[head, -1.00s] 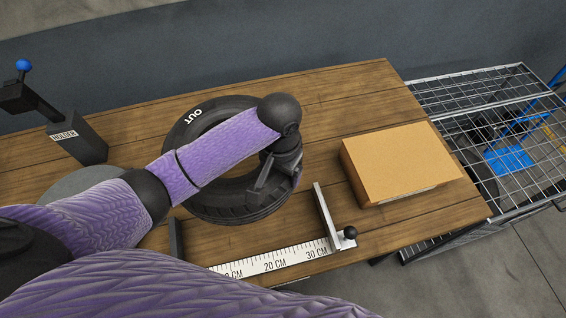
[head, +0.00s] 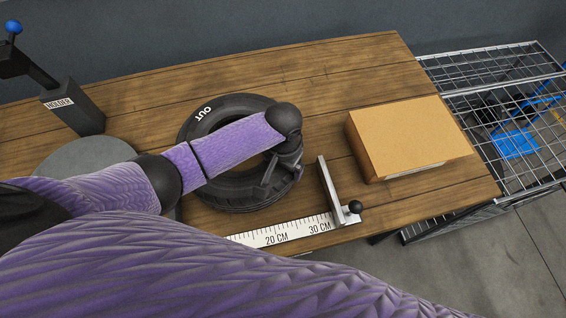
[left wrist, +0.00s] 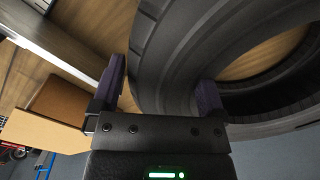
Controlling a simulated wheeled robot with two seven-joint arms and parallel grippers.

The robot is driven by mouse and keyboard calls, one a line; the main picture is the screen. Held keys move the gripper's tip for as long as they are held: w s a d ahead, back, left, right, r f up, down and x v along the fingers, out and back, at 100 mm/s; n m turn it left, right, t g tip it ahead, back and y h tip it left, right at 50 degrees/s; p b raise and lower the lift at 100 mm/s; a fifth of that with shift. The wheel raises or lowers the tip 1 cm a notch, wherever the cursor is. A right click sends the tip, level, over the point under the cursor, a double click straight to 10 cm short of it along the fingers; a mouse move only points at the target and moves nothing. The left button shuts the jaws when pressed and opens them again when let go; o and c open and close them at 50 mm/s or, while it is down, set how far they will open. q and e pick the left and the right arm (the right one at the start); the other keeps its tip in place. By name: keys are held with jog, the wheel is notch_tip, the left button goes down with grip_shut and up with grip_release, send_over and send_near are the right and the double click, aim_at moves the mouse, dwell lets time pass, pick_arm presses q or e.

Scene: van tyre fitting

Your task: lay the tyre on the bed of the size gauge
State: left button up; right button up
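The black tyre (head: 240,196), marked OUT on its upper sidewall, is behind the gauge's ruler in the head view. My left gripper (head: 268,182) is at its right side. In the left wrist view my left gripper (left wrist: 160,90) has one finger outside the tread and one inside the hole, with the tyre wall (left wrist: 165,50) between them. The size gauge shows its ruler (head: 285,231) and upright stop (head: 329,190) with a black knob. My left arm hides the gauge's left end. Whether the tyre touches the surface under it is unclear. My right gripper is out of view.
A cardboard box (head: 405,135) stands right of the stop on the wooden table (head: 310,85). A holder post (head: 75,108) and a grey disc (head: 80,155) are at the left. A wire rack (head: 500,90) stands beyond the table's right edge.

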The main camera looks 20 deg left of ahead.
pick_arm(q)
jog(key=shift+r, duration=0.1)
notch_tip(320, 180, up, 12)
jog(key=p, duration=0.3)
jog(key=shift+p, duration=0.3)
